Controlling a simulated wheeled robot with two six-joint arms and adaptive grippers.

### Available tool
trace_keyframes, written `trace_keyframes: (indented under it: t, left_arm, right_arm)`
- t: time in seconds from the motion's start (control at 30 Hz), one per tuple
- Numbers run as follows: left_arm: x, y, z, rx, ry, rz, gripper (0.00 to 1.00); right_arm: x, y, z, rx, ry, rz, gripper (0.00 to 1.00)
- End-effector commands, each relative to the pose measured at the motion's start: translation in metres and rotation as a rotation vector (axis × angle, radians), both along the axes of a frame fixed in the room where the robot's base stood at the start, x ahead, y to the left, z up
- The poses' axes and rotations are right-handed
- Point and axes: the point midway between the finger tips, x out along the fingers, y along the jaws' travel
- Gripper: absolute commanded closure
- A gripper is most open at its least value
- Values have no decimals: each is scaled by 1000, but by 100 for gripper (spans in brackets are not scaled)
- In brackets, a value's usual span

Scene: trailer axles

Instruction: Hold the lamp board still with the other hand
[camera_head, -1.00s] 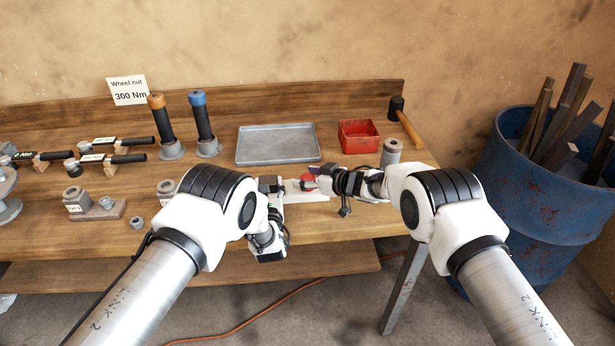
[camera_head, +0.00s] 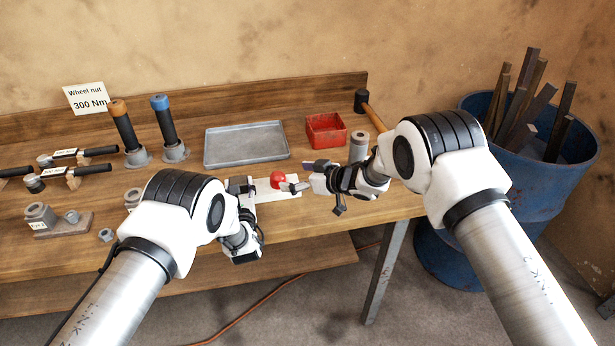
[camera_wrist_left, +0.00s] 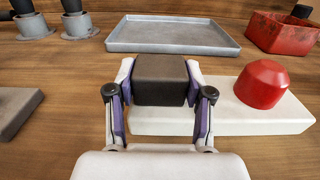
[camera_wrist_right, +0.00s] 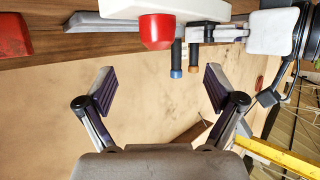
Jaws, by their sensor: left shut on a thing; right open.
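The white lamp board (camera_head: 264,193) lies on the bench near its front edge, with a red lamp (camera_head: 278,179) on top. In the left wrist view the board (camera_wrist_left: 225,121) has a dark block (camera_wrist_left: 160,82) at its left end and the red lamp (camera_wrist_left: 262,84) further right. My left gripper (camera_head: 246,190) is shut on the dark block, one finger on each side. My right gripper (camera_head: 297,176) is open and empty just right of the lamp. In the right wrist view the lamp (camera_wrist_right: 157,31) is beyond the open fingers, apart from them.
A grey tray (camera_head: 245,145), a red bin (camera_head: 326,130) and a mallet (camera_head: 371,112) are behind the board. A grey cylinder (camera_head: 358,147) stands near my right wrist. Two upright tools with orange (camera_head: 118,107) and blue (camera_head: 159,102) tops stand left. A blue barrel (camera_head: 545,190) is beside the bench.

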Motion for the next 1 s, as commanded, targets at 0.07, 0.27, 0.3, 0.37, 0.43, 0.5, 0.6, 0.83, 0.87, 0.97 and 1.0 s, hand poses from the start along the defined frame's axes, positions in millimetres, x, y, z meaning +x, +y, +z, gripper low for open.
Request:
trace_keyframes:
  t: [0.07, 0.27, 0.3, 0.37, 0.43, 0.5, 0.6, 0.83, 0.87, 0.97, 1.0]
  left_arm:
    - [-2, 0, -5, -1, 10, -1, 99]
    - [-2, 0, -5, -1, 10, -1, 99]
    - [-2, 0, -5, 0, 10, -1, 99]
    - [-2, 0, -5, 0, 10, -1, 99]
    - [-2, 0, -5, 0, 10, -1, 99]
    - [-2, 0, -5, 0, 10, -1, 99]
    - [-2, 0, -5, -1, 10, -1, 99]
    - [-2, 0, -5, -1, 10, -1, 99]
    - [-2, 0, -5, -1, 10, -1, 99]
    - [-2, 0, -5, -1, 10, -1, 99]
    - [-2, 0, -5, -1, 10, -1, 99]
  right_arm:
    - [-11, -15, 8, 1, 1, -4, 7]
    - [-28, -33, 18, 1, 0, -4, 18]
    - [-30, -33, 18, 1, 0, -14, 18]
    - [-33, -30, 18, 2, 1, -43, 18]
    - [-35, -28, 17, 0, 2, -77, 18]
    - [-34, -27, 16, 0, 1, -93, 18]
    - [-28, -21, 12, -1, 1, -93, 18]
    - [2, 12, -7, 0, 0, -91, 18]
    - [7, 16, -9, 0, 0, -92, 18]
    - [21, 32, -18, 0, 0, -91, 18]
    - [27, 37, -21, 2, -1, -92, 18]
